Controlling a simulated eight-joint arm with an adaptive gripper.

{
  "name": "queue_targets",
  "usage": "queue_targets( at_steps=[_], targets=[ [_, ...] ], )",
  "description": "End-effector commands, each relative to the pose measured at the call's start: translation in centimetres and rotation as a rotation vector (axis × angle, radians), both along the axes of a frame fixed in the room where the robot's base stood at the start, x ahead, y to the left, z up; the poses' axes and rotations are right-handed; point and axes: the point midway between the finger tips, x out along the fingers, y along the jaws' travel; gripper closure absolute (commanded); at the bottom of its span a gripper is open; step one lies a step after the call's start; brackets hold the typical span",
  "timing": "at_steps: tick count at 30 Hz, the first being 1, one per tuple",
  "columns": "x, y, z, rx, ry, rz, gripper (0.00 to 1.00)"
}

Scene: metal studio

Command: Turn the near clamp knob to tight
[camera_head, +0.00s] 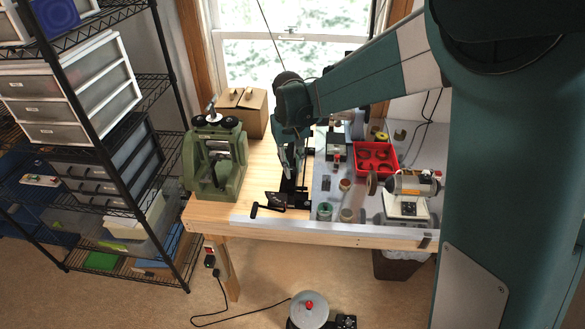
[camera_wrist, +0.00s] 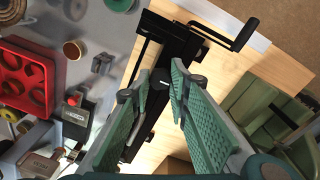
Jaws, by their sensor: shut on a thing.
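A black clamp device (camera_head: 285,199) with a crank handle lies at the front edge of the wooden bench. In the wrist view it is a long black bar frame (camera_wrist: 168,35) running between my fingers. A round black clamp knob (camera_wrist: 160,78) with a short white mark stands on it. My gripper (camera_head: 291,168) points down over the device. In the wrist view my gripper (camera_wrist: 160,73) has its green ribbed fingers on both sides of this knob, shut on it. In the head view my fingers and the dark device hide the knob. A second knob cannot be made out.
A red tray (camera_head: 375,160), small jars and a bench motor (camera_head: 411,187) stand right. The crank handle (camera_head: 265,209) sticks out leftward. Bare wood lies between mill and clamp.

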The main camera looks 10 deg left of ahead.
Motion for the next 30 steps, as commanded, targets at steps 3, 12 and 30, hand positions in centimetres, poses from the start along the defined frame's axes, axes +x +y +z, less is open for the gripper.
queue_targets(
  at_steps=[3, 12, 30],
  targets=[
    [-0.06, 0.09, -0.09, 0.0, -0.003, -0.109, 0.94],
    [-0.04, 0.11, -0.1, 0.0, -0.012, -0.369, 0.94],
    [-0.01, 0.15, -0.07, 0.002, -0.019, -0.56, 0.94]
  ],
)
